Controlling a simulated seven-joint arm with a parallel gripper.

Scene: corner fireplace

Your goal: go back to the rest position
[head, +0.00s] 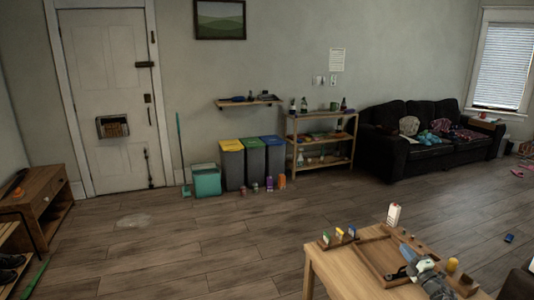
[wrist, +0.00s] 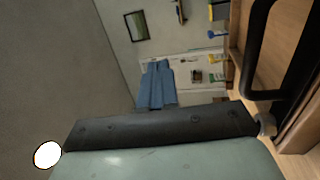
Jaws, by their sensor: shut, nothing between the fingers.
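My arm comes in at the lower right of the head view, over the wooden table (head: 340,278). My gripper (head: 401,272) is at its end, low over or beside the shallow wooden tray (head: 374,258). Its dark fingers are small there and look shut and empty. I cannot tell whether they touch the tray. The wrist view is turned sideways, with my own grey and dark parts filling its lower part.
A yellow-orange cup or jar (head: 452,265) is right of my arm. A phone-like object (head: 509,239) lies on the floor. Open floor stretches left of the table.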

